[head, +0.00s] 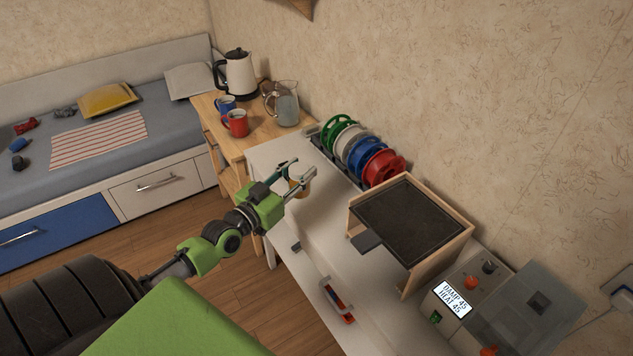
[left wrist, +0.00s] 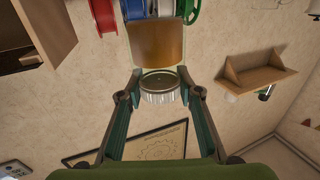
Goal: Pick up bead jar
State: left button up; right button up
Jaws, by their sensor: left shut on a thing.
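The bead jar (head: 298,187) is a small amber jar between my left gripper's fingers, over the left end of the white table (head: 330,222). In the left wrist view the jar's amber body (left wrist: 157,45) shows beyond its grey ridged lid (left wrist: 160,96). My left gripper (head: 300,172) is shut on the jar, with a fingertip on each side of the lid in the left wrist view (left wrist: 160,80). I cannot tell whether the jar's base touches the table. My right gripper is not in view.
A rack of coloured spools (head: 362,153) stands behind the jar. A wooden frame with a dark top (head: 412,220) stands to the right, beside a control box (head: 468,297). Mugs (head: 236,123), a kettle (head: 239,75) and a jug (head: 286,105) stand behind left.

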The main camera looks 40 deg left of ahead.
pick_arm(q)
jog(key=s+a+r, duration=0.3)
jog(key=s+a, duration=0.1)
jog(key=s, duration=0.2)
jog(key=shift+s+a+b, duration=0.2)
jog(key=shift+s+b, duration=0.2)
jog(key=shift+b, duration=0.05)
jog(key=s+d+f, duration=0.2)
jog(key=s+d, duration=0.3)
jog(key=d, duration=0.5)
jog(key=s+d+f, duration=0.2)
jog(key=s+d, duration=0.3)
jog(key=d, duration=0.6)
jog(key=shift+h, duration=0.3)
jog(key=shift+y, duration=0.4)
jog(key=d+r, duration=0.1)
jog(key=s+d+r, duration=0.1)
jog(key=d+r, duration=0.2)
jog(key=shift+s+d+r, duration=0.15)
jog(key=shift+s+d, duration=0.15)
jog(key=shift+d, duration=0.1)
jog(key=shift+c, duration=0.2)
jog(key=shift+o, duration=0.2)
jog(key=shift+d+r, duration=0.25)
jog(key=shift+r, duration=0.25)
